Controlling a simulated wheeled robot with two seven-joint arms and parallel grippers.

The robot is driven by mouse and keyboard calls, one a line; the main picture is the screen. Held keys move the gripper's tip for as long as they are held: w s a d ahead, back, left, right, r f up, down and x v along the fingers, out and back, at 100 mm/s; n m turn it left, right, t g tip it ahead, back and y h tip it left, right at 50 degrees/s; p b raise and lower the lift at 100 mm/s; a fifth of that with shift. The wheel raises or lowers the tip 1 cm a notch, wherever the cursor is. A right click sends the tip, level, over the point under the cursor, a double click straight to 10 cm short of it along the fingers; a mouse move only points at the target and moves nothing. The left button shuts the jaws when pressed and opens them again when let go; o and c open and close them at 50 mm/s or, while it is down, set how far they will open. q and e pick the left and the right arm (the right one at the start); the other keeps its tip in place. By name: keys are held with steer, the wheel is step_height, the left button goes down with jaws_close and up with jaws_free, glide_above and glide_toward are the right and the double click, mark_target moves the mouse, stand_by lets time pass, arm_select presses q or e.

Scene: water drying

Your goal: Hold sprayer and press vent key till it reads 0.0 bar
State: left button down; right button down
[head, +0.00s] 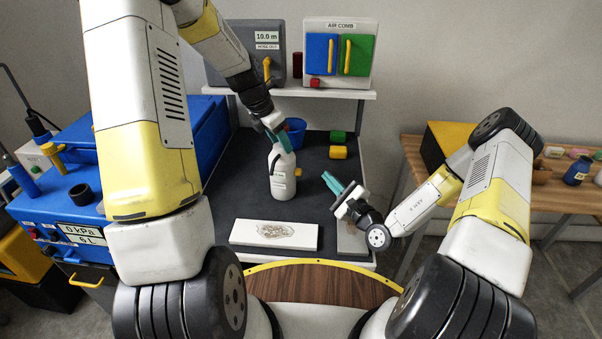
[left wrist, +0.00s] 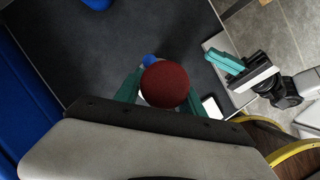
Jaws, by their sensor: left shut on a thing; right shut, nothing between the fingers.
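The white sprayer bottle (head: 283,180) stands upright on the dark mat, with a small yellowish patch on its right side. My left gripper (head: 281,142) is shut at its top, fingers pointing down. In the left wrist view a dark red round piece (left wrist: 165,84) sits between the teal fingers, with bits of blue and white behind it; I cannot tell whether it is the vent key. My right gripper (head: 335,187) is shut and empty, to the right of the bottle and apart from it. It also shows in the left wrist view (left wrist: 225,61). No bar reading is legible.
A white board with a greyish patch (head: 273,235) lies in front of the bottle. A blue cup (head: 295,131) stands behind it; green (head: 338,137) and yellow (head: 338,153) blocks lie right. A shelf (head: 330,94) holds boxes. A blue machine (head: 60,215) stands left.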

arm_select(q)
steer(key=c, duration=0.6)
jaws_free()
